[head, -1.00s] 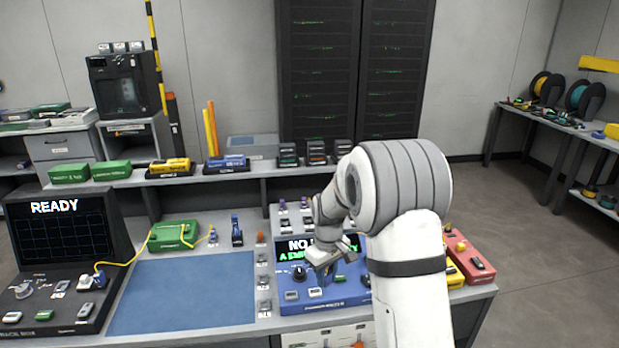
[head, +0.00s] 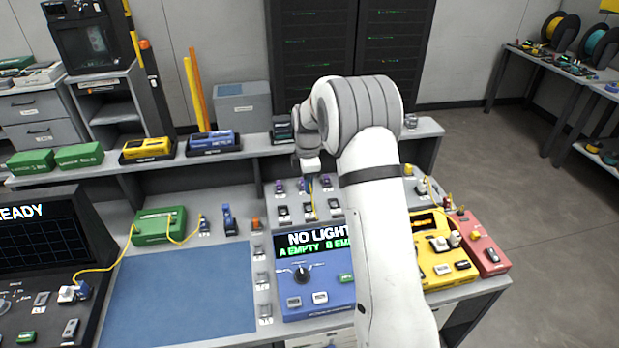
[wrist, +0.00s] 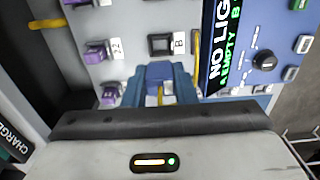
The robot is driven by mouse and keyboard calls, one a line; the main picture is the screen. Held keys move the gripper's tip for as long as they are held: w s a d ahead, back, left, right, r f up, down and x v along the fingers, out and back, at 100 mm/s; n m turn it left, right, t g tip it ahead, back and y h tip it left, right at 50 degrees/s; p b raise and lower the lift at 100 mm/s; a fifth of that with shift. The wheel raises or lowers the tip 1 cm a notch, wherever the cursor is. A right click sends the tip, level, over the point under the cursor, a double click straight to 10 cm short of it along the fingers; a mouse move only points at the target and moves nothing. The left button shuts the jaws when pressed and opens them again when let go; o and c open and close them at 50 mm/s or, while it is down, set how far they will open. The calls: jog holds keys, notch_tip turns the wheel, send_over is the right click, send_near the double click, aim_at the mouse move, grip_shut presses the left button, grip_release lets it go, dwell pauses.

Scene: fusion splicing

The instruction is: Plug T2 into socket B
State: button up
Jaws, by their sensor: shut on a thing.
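My gripper (wrist: 160,88) is shut on a blue plug (wrist: 159,71) with a yellow strip showing on it; I take it as T2, but no label on it is readable. A dark square socket with a "B" label (wrist: 160,45) lies just beyond the plug's front in the wrist view, and the two appear apart. In the head view my gripper (head: 311,178) is over the back panel behind the blue meter. The plug's front end and its height above the panel cannot be told.
The blue meter (head: 345,296) reads "NO LIGHT", "A EMPTY". Purple connectors (wrist: 97,52) stand left of socket B in the wrist view. A yellow unit (head: 440,272) and a red unit (head: 485,250) stand to the right. The blue mat (head: 180,295) is clear.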

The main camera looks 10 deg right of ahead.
jog(key=shift+d+f+b, duration=0.1)
jog(key=shift+f+b, duration=1.3)
jog(key=shift+f, duration=1.35)
jog(key=shift+f+b, duration=0.5)
jog(key=shift+f, duration=0.05)
jog(key=o, duration=1)
jog(key=shift+o, duration=0.2)
jog(key=shift+r, duration=0.1)
